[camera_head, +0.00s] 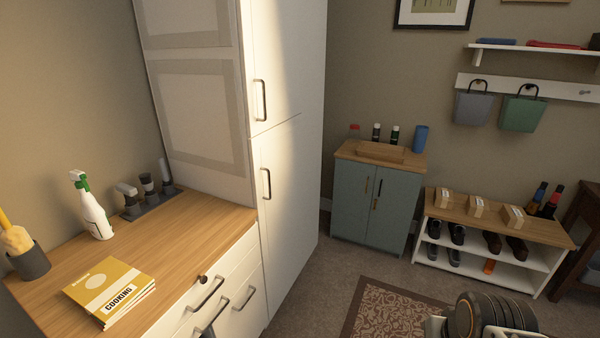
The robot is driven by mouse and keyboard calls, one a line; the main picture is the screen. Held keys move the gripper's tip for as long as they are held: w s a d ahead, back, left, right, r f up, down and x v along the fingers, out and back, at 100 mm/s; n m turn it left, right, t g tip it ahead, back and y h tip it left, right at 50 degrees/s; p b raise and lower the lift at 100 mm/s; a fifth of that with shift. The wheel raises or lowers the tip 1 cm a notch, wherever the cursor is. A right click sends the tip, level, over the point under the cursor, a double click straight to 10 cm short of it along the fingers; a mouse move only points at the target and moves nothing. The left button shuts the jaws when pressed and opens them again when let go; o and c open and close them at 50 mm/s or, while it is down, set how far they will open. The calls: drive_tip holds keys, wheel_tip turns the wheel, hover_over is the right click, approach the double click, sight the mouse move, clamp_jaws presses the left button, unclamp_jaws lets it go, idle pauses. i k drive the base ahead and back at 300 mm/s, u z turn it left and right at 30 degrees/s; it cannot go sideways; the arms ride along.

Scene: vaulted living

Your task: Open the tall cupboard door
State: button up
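The tall cupboard (292,85) is white and stands at the back end of the wooden counter. Its front shows an upper door (288,50) and a lower door (290,215), split by a thin seam. Both look shut. Each has a vertical metal handle near its left edge: the upper handle (260,100) and the lower handle (266,183). Part of my arm shows at the bottom right, well apart from the cupboard. No gripper fingers can be made out.
The counter (180,235) with drawers carries a spray bottle (92,208) and books (109,290). Behind are a blue-grey cabinet (372,200) and a shoe bench (490,240). A patterned rug (385,315) lies on the floor. Carpet (315,290) before the cupboard is clear.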

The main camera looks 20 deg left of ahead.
sight(276, 154)
drive_tip(key=u, duration=0.1)
drive_tip(key=i, duration=0.75)
drive_tip(key=u, duration=0.9)
drive_tip(key=i, duration=0.65)
drive_tip(key=u, duration=0.8)
